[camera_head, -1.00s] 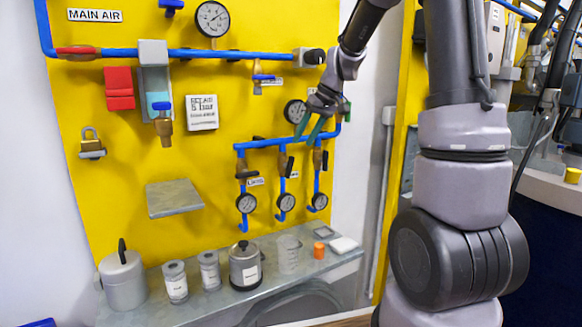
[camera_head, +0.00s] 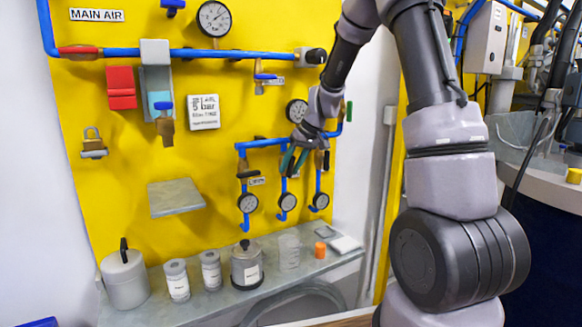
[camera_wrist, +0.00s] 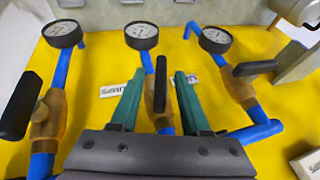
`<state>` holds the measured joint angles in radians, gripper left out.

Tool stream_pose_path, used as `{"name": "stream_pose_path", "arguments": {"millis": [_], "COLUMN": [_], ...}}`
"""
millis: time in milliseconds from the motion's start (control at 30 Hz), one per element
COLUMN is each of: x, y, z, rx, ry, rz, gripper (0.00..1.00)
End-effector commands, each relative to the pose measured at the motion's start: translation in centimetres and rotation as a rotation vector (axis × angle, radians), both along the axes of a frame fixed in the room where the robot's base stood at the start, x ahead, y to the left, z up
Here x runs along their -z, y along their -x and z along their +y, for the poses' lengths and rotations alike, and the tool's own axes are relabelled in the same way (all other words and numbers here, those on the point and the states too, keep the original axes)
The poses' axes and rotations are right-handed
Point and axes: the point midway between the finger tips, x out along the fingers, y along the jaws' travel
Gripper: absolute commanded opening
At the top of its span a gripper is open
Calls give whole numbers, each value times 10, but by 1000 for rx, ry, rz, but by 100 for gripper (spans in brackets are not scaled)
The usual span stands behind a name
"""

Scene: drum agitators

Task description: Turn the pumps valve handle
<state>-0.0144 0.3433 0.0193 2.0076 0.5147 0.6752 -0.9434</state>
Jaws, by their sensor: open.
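Three blue branch pipes on the yellow panel each carry a brass valve with a black handle. In the wrist view they are the left handle (camera_wrist: 20,104), the middle handle (camera_wrist: 160,84) and the right handle (camera_wrist: 254,68). My gripper (camera_wrist: 159,76) is open, with its teal fingers on either side of the middle handle in the picture; I see no clear contact. In the head view my gripper (camera_head: 291,162) is in front of the middle branch and hides its valve. Small white labels (camera_wrist: 113,89) sit beside the branches; I cannot read which says pumps.
Gauges (camera_head: 286,202) end the branches. A grey shelf (camera_head: 215,303) below holds canisters (camera_head: 124,279) and jars. A small ledge (camera_head: 175,197), a padlock (camera_head: 93,143) and the main air pipe (camera_head: 215,54) are to the left and above.

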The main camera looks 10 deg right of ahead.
Motion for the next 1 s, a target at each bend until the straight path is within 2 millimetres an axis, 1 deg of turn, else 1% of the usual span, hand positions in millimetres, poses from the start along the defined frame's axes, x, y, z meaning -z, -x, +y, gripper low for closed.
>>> {"name": "stream_pose_path", "arguments": {"millis": [133,167,200,267,300,667,867,1000], "x": [0,0,0,0,0,0,0,0], "y": [0,0,0,0,0,0,-1,-1], "z": [0,0,0,0,0,-2,-3,-5], "rx": [0,0,0,0,0,3,5,7], "ry": [0,0,0,0,0,-28,-121,-226], "rz": [0,0,0,0,0,10,40,72], "gripper": [46,42,27,4,0,0,0,0]}}
